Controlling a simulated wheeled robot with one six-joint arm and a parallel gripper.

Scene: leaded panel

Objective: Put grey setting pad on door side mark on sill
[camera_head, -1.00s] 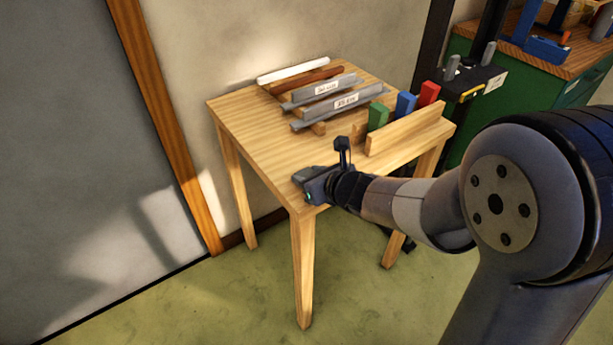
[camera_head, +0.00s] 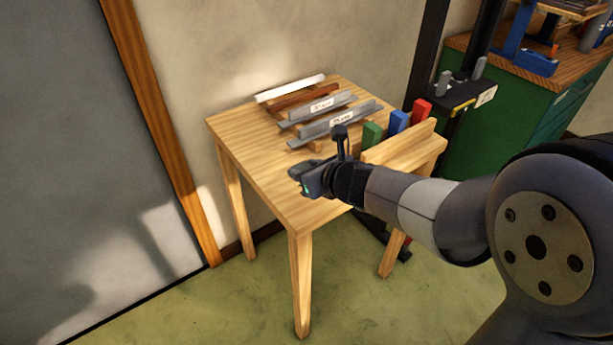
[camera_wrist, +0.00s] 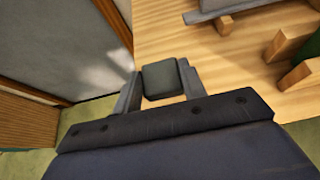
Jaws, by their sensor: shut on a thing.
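My gripper (camera_head: 298,180) is shut on a dark grey block, the grey setting pad (camera_wrist: 161,79), which sits between the two fingers in the wrist view. In the head view the gripper is above the near left part of the wooden table, and the pad is too hidden to make out there. I cannot make out a sill or a door side mark in either view.
The wooden table (camera_head: 240,130) bears a white strip (camera_head: 290,88), a brown strip (camera_head: 305,96) and two labelled grey bars (camera_head: 335,124). Green (camera_head: 371,134), blue (camera_head: 399,121) and red (camera_head: 421,110) blocks stand in a wooden rack (camera_head: 400,147). A green cabinet (camera_head: 490,115) is at right.

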